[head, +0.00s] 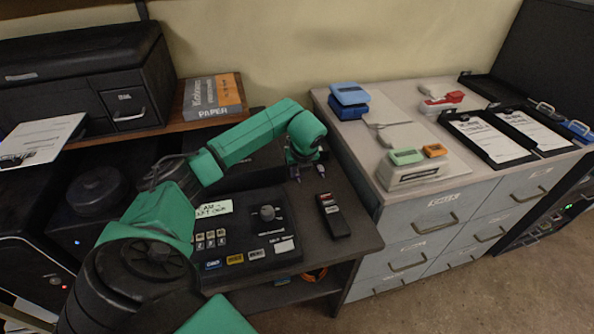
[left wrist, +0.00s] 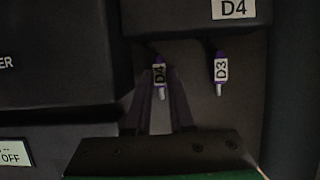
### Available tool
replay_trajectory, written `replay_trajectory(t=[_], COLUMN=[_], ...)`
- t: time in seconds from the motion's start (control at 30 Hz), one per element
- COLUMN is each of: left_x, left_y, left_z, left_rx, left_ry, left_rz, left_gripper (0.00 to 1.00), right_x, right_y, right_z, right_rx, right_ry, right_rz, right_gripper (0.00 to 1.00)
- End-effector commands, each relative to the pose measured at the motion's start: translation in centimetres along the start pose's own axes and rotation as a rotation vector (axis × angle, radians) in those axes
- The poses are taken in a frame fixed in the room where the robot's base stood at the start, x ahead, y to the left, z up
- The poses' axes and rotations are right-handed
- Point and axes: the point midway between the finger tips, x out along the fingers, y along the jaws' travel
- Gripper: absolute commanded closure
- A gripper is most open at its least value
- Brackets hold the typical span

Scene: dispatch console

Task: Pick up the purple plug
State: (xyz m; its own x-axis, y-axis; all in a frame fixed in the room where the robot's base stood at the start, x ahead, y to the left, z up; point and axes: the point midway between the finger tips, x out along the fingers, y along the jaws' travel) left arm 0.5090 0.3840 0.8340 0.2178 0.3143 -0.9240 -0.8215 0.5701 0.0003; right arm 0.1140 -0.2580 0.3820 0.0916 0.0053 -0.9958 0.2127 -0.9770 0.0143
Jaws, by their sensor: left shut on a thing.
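Two small purple plugs with white labels show in the left wrist view. The plug labelled D4 (left wrist: 159,74) is between my fingertips, and the plug labelled D3 (left wrist: 221,70) hangs a little to its right, apart from the fingers. My left gripper (left wrist: 160,82) is shut on the D4 plug. In the head view my left gripper (head: 303,160) is at the right end of the dark desk, with the other plug (head: 321,170) just to its right. The gripper partly hides the held plug there. My right gripper is not in view.
A black control panel (head: 255,256) with buttons and a knob lies in front of the gripper. A dark handset (head: 333,215) lies to its right. A grey drawer cabinet (head: 400,222) with a stapler, hole punch and clipboards stands at right. A dark box with a D4 sign (left wrist: 234,8) is above the plugs.

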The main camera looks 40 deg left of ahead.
Motion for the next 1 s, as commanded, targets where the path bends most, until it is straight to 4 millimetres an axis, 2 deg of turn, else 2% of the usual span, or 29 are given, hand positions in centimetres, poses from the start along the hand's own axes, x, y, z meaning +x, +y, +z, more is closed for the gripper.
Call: replay_trajectory(t=[0.13,0.27,0.37,0.47,0.7,0.83,1.0], left_x=[-0.4,-1.8,-3.9,-6.8,-15.0,-17.6,-18.6], left_y=[0.0,-0.1,-0.1,-0.2,-0.1,0.0,0.0], left_z=[0.2,0.9,1.8,3.0,6.2,7.3,7.7], left_rx=[-0.001,-0.002,-0.003,-0.003,-0.003,-0.001,0.000], left_ry=[-0.002,-0.003,-0.005,-0.005,-0.003,-0.001,0.000], left_rz=[-0.001,-0.003,-0.004,-0.007,-0.007,-0.003,0.000], left_gripper=[1.00,1.00,1.00,1.00,1.00,1.00,1.00], right_x=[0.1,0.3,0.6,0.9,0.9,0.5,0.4], right_y=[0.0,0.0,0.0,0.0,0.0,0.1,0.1], right_z=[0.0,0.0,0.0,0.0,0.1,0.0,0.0], right_rx=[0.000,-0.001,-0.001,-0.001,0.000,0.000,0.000], right_ry=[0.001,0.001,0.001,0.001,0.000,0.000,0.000], right_rz=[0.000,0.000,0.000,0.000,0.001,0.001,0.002], right_gripper=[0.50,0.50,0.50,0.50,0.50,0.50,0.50])
